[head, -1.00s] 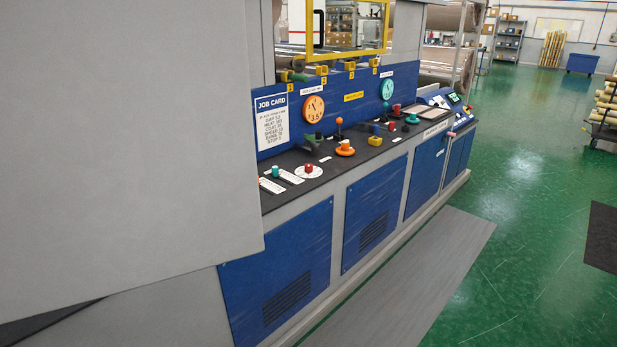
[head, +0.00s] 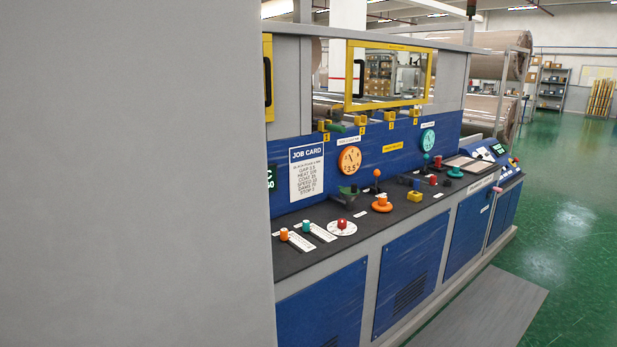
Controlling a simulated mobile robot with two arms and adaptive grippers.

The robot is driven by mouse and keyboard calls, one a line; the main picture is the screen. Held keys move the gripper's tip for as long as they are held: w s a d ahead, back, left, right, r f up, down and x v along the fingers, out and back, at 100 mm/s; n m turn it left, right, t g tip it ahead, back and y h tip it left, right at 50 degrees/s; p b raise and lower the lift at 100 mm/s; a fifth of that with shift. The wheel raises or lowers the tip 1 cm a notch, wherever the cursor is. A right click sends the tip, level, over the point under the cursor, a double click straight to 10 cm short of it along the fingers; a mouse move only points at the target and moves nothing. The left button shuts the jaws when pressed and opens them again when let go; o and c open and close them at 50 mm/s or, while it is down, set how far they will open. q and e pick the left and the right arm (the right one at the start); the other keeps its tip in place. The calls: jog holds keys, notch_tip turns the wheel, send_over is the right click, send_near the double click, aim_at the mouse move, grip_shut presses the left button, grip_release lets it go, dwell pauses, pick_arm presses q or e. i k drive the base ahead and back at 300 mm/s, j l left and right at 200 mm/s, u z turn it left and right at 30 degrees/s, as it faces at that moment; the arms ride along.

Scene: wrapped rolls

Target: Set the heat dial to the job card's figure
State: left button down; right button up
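The job card (head: 307,172) is a white sheet with a blue header on the console's blue back panel. Its small lines of figures are too blurred to read surely. A white round dial plate (head: 349,228) with a red knob (head: 342,223) lies on the dark console top, below and right of the card. I cannot tell whether this is the heat dial, nor read its setting. An orange gauge (head: 349,160) and a teal gauge (head: 428,140) are on the back panel. Neither of my grippers is in view.
A large plain grey surface fills the left and hides the console's near end. Two sliders with orange (head: 284,234) and teal (head: 306,226) knobs, an orange mushroom knob (head: 381,204) and a yellow block (head: 414,196) are on the console top. Green floor (head: 570,200) is clear at right.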

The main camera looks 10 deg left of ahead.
aim_at(342, 222)
jog(key=i+l, duration=0.15)
jog(key=l, duration=0.2)
jog(key=i+l+u, duration=0.3)
jog(key=i+l, duration=0.15)
jog(key=l, duration=0.35)
jog(key=i+l+u, duration=0.15)
jog(key=l, duration=0.25)
jog(key=i, duration=0.05)
